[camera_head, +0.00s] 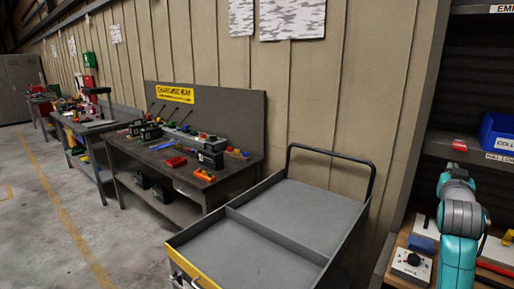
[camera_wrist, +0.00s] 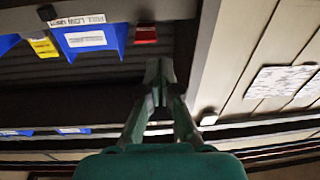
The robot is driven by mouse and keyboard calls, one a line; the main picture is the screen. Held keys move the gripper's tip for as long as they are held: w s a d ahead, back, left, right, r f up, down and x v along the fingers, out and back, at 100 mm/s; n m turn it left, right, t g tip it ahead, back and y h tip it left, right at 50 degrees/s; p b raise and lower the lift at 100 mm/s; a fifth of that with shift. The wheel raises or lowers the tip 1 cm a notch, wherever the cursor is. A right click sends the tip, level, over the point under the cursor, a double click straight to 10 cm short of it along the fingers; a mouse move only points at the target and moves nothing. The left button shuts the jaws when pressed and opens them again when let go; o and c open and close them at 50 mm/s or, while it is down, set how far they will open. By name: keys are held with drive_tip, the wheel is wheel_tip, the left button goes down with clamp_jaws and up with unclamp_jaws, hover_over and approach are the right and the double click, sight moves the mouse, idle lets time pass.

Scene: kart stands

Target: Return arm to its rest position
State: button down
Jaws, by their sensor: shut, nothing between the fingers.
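My gripper (camera_wrist: 160,82) shows in the wrist view with its two fingers drawn together at the tips. Nothing is between them. It points toward a dark shelf unit, and the fingertips are below a small red object (camera_wrist: 146,34) in the picture. In the head view my teal and grey arm (camera_head: 460,225) is folded up at the right edge, in front of the shelves. My gripper cannot be made out there.
A grey cart (camera_head: 262,257) with two empty compartments and a black handle stands in the middle. Workbenches with tools line the wall at left. A blue bin (camera_head: 498,130) is on the shelf (camera_head: 440,146) at right. The floor at left is clear.

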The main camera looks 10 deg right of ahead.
drive_tip(key=s+a+f+n+t+y, duration=0.1)
drive_tip(key=s+a+f+n+y, duration=0.2)
drive_tip(key=a+f, duration=0.95)
drive_tip(key=s+a+f+n+t+y, duration=0.1)
drive_tip(key=s+a+f+y, duration=0.25)
drive_tip(key=a+f, duration=0.9)
drive_tip(key=s+a+f+n+y, duration=0.1)
drive_tip(key=s+a+f, duration=0.4)
drive_tip(key=s, duration=0.3)
drive_tip(key=s+a+f+n+y, duration=0.1)
drive_tip(key=s+a+f+y, duration=0.1)
drive_tip(key=s+a+f, duration=0.45)
drive_tip(key=s+a+f+n+y, duration=0.1)
drive_tip(key=s+a+f, duration=0.2)
drive_tip(key=s, duration=0.7)
drive_tip(key=s+a+r+n+y, duration=0.1)
drive_tip(key=s+a+r, duration=0.1)
drive_tip(key=s, duration=0.6)
drive_tip(key=s+a+r+y, duration=0.2)
drive_tip(key=s+a, duration=0.1)
drive_tip(key=s, duration=0.6)
drive_tip(key=shift+s+a+r+n, duration=0.25)
drive_tip(key=shift+a+r+n, duration=0.05)
drive_tip(key=shift+a+n, duration=0.1)
drive_tip(key=shift+d, duration=0.1)
